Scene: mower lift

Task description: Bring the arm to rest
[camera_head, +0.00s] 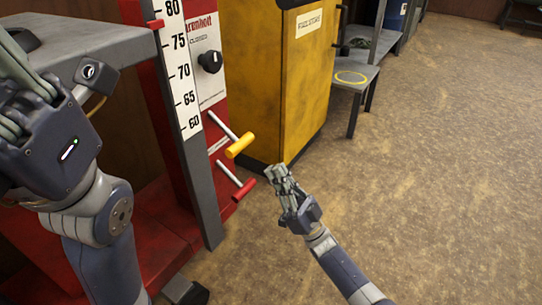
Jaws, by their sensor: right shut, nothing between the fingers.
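My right gripper (277,176) is shut and empty. It hangs in the air over the floor, and its arm comes in from the lower right. In the picture it is just right of the red T-handle (243,189) and below the yellow T-handle (240,145), apart from both. My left gripper (14,90) is at the left edge beside the grey lift platform. Its fingers are partly cut off by the frame, so whether it is open or shut is unclear.
The red lift (207,75) carries a height scale (181,70) and a black knob (210,61). A yellow cabinet (262,70) stands behind it. A grey bench (358,75) with a yellow ring is at the back. The brown floor (440,170) at the right is clear.

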